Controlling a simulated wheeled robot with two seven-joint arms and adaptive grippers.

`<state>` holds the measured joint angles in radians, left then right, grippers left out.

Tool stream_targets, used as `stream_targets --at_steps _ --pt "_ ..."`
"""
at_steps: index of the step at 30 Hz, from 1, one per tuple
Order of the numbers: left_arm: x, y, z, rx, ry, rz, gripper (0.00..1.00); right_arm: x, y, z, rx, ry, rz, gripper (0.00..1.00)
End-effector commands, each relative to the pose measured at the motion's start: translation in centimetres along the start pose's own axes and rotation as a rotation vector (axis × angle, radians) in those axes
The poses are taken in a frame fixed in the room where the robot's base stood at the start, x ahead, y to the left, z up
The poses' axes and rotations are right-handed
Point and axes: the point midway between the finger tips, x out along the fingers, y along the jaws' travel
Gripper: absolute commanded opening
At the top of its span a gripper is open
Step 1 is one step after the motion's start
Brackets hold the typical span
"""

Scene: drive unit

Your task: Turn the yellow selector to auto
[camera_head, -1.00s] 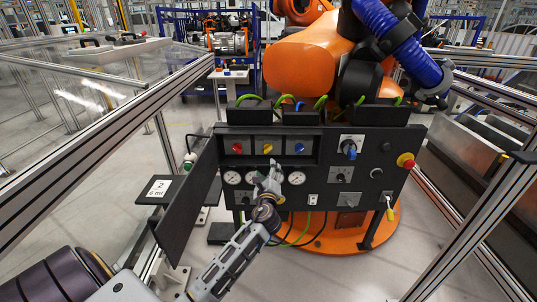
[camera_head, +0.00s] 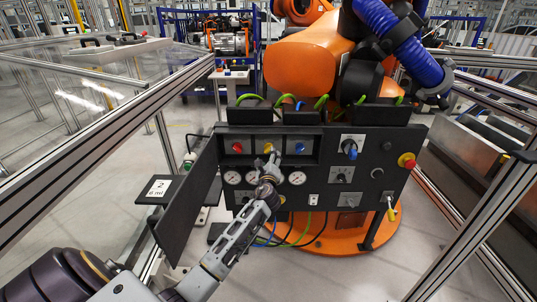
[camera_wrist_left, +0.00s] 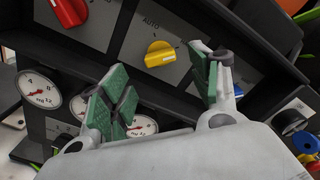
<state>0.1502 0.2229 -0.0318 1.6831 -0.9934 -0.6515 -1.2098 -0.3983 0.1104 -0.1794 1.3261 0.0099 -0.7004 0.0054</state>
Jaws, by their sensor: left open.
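The yellow selector (camera_head: 268,148) is the middle one of three coloured knobs on the black control panel. In the left wrist view the yellow selector (camera_wrist_left: 160,53) shows on a grey plate, with the word "Auto" at its upper left; its bar lies nearly level in that picture. My left gripper (camera_head: 270,160) is open and empty just in front of and below the selector. Its green-padded fingers (camera_wrist_left: 160,72) stand to either side of the selector in the wrist view, apparently still short of it. My right gripper is not in view.
A red knob (camera_head: 237,147) and a blue knob (camera_head: 299,147) flank the selector in the same recess. Gauges (camera_head: 297,178) sit below. A red emergency button (camera_head: 406,160) is at right. An open panel door (camera_head: 188,205) stands at left.

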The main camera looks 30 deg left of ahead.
Motion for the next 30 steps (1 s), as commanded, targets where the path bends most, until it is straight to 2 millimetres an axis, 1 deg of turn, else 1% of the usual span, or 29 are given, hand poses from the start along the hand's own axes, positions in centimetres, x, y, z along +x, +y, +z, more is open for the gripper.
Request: stream_targets --at_steps 6,15,21,30 --pt "2.1 0.0 0.0 0.000 -0.001 0.000 0.62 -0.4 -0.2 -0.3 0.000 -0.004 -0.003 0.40" --pt "4.4 0.0 -0.1 0.000 0.000 0.000 0.62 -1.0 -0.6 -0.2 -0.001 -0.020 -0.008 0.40" --pt "5.0 0.0 -0.1 0.000 0.001 0.001 0.62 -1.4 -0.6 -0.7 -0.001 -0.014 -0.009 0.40" --pt "5.0 0.0 0.0 0.000 0.001 0.000 0.62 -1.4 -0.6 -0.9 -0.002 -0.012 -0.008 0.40"
